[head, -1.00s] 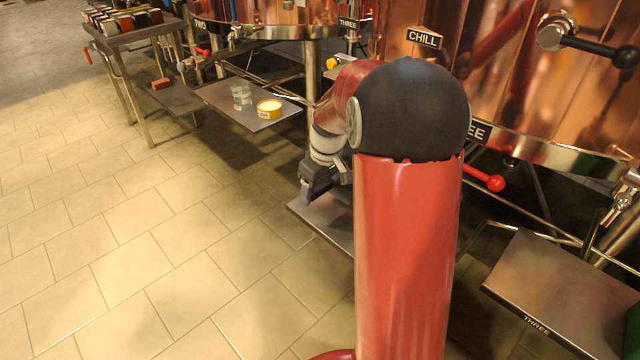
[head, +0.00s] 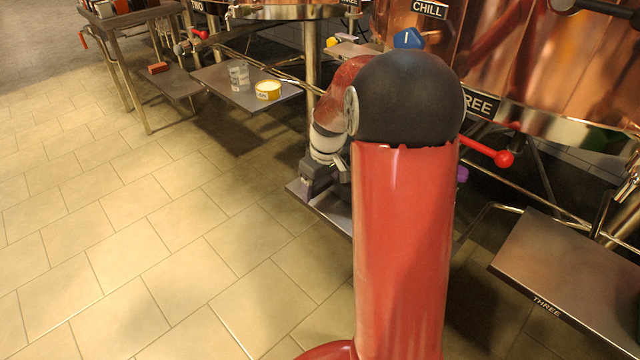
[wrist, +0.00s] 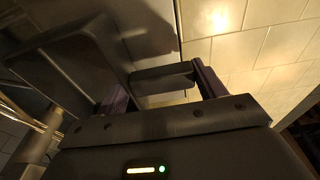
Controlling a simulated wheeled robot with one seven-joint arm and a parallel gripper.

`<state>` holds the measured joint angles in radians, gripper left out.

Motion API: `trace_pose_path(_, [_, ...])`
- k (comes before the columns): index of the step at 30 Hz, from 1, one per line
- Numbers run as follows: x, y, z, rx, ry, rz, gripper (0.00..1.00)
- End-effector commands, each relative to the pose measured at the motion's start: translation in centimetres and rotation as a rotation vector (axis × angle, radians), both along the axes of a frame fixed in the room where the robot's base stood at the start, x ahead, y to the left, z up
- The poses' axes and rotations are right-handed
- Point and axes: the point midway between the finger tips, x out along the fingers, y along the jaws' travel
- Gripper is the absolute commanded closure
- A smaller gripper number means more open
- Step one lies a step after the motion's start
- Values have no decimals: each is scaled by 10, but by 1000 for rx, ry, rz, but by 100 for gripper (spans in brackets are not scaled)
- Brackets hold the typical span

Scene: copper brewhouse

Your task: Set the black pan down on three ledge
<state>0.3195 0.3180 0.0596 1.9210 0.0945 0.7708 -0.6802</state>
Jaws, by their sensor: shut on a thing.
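My gripper (wrist: 160,90) is shut on the handle (wrist: 162,79) of what looks like the black pan. A large dark body (wrist: 72,65) with rounded corners, left of the handle in the wrist view, looks like the pan itself. In the head view my gripper (head: 316,180) is just above a grey ledge, partly behind my red arm. The pan is hidden there. The ledge marked THREE (head: 575,280) is at the lower right in the head view, bare where it shows. Whether the pan touches any surface cannot be told.
The grey ledge (head: 335,215) beneath my gripper has no readable label. Another ledge (head: 222,88) holds a clear glass (head: 239,77) and a yellow tub (head: 268,90). A red-knobbed lever (head: 503,158) sticks out right of my arm. Tiled floor (head: 150,240) is open at left.

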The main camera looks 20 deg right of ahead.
Motion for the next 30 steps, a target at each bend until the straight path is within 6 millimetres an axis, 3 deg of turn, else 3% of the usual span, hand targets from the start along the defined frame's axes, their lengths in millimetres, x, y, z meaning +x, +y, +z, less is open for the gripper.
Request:
trace_pose_path(16, [0,0,-8,-1,-1,0,70])
trace_pose_path(17, [0,0,-7,-1,-1,0,28])
trace_pose_path(18, [0,0,-7,-1,-1,0,23])
trace_pose_path(22, [0,0,-7,0,0,0,6])
trace_pose_path(30, [0,0,-7,0,0,0,5])
